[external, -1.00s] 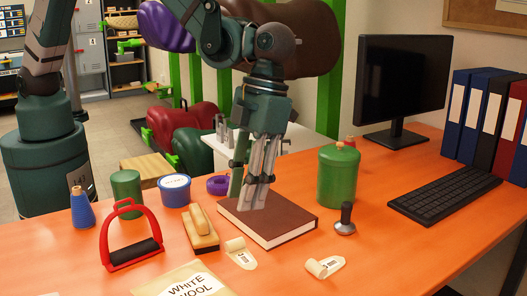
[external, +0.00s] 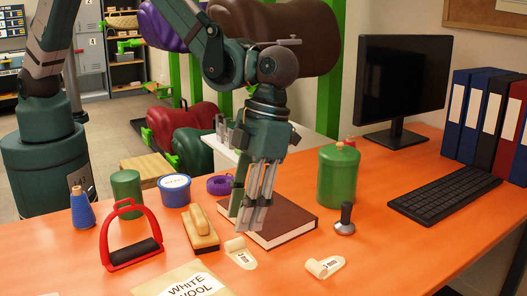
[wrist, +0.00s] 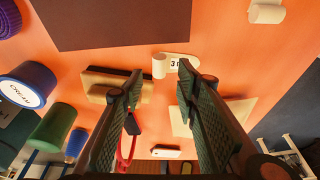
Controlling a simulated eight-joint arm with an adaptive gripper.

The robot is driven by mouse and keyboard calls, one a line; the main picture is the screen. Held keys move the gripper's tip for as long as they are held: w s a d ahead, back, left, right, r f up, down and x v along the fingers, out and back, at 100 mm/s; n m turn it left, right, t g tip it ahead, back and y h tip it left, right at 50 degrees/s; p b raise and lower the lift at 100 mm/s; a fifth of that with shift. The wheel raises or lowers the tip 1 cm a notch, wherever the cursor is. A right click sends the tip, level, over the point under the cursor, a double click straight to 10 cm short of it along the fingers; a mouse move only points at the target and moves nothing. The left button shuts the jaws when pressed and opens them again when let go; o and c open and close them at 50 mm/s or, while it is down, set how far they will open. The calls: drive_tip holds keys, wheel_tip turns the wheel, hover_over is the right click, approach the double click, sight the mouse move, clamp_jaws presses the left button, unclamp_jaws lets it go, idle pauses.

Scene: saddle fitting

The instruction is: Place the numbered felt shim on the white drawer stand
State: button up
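Two cream felt shims with curled ends and printed numbers lie on the orange table. The left shim (external: 241,254) is in front of the brown book; in the wrist view its label (wrist: 175,65) seems to start with a 3. The right shim (external: 325,267) lies nearer the tamper, its number too small to read surely. My gripper (external: 252,224) is above the book's front edge, just behind the left shim. In the wrist view my gripper (wrist: 160,74) is open and empty, with the left shim between and beyond its fingertips. A white stand (external: 218,143) shows behind the table, partly hidden by my arm.
The brown book (external: 285,222) lies under my gripper. A wooden brush (external: 201,232) and red stirrup (external: 131,235) stand to the left. A green canister (external: 338,178) and metal tamper (external: 345,220) are to the right.

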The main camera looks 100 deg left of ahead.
sight(235, 240)
drive_tip(key=shift+f, duration=0.2)
drive_tip(key=shift+b+x, duration=0.7)
drive_tip(key=shift+x, duration=1.85)
drive_tip(key=shift+s, duration=0.15)
drive_tip(key=shift+c, duration=0.3)
drive_tip(key=c, duration=0.8)
